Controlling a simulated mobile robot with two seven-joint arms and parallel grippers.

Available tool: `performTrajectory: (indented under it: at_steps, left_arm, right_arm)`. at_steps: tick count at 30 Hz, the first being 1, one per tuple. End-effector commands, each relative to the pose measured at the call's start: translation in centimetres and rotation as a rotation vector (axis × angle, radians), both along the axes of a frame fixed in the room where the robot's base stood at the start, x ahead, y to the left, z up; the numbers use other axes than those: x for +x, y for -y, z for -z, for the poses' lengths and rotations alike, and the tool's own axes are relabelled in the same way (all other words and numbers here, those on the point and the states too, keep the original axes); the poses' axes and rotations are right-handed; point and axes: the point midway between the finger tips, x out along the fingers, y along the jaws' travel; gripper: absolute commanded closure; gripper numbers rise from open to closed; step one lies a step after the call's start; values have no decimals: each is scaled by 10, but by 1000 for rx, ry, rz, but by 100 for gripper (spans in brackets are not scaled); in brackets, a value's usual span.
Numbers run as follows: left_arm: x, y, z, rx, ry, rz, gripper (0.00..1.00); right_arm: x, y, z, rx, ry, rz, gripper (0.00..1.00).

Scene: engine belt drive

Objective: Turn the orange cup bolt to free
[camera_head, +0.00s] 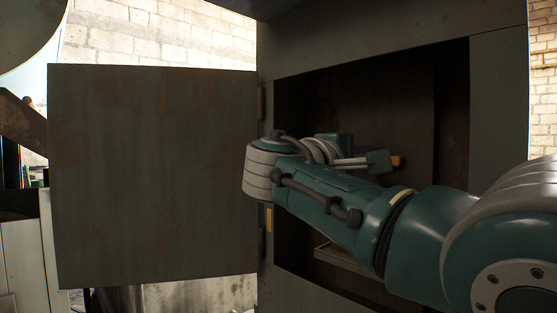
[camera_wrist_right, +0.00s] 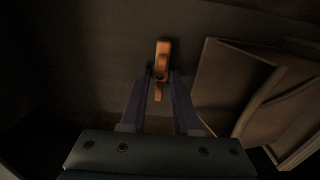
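The orange cup bolt (camera_wrist_right: 163,48) stands out from the dark back wall in the right wrist view. It has a wider upper part and a narrow part hanging lower between my fingers. My right gripper (camera_wrist_right: 162,76) has one finger on each side of it, with the tips very close to its sides. Whether they press on it cannot be told. In the head view my right gripper (camera_head: 378,161) reaches into the open cabinet, and a small orange piece (camera_head: 398,161) shows just past its tip. My left gripper is not in view.
The cabinet (camera_head: 498,110) is open, its large door panel (camera_head: 150,175) swung out to the left. My right arm crosses the opening. A pale-edged tray-like part (camera_head: 345,262) lies low inside. In the right wrist view a framed panel (camera_wrist_right: 225,85) stands close right of the fingers.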

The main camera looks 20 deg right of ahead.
Motion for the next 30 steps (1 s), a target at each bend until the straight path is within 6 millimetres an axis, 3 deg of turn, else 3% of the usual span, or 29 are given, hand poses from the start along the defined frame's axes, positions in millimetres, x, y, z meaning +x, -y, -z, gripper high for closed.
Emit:
performTrajectory:
  at_steps: [1,8,17,30]
  left_arm:
    - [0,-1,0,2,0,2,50]
    - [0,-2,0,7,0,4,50]
    - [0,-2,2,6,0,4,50]
    - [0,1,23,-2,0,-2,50]
  right_arm:
    - [0,0,-1,-1,0,0,65]
    - [0,0,0,0,1,0,40]
    - [-1,-4,1,1,2,-2,40]
    - [-31,-77,3,2,2,-3,40]
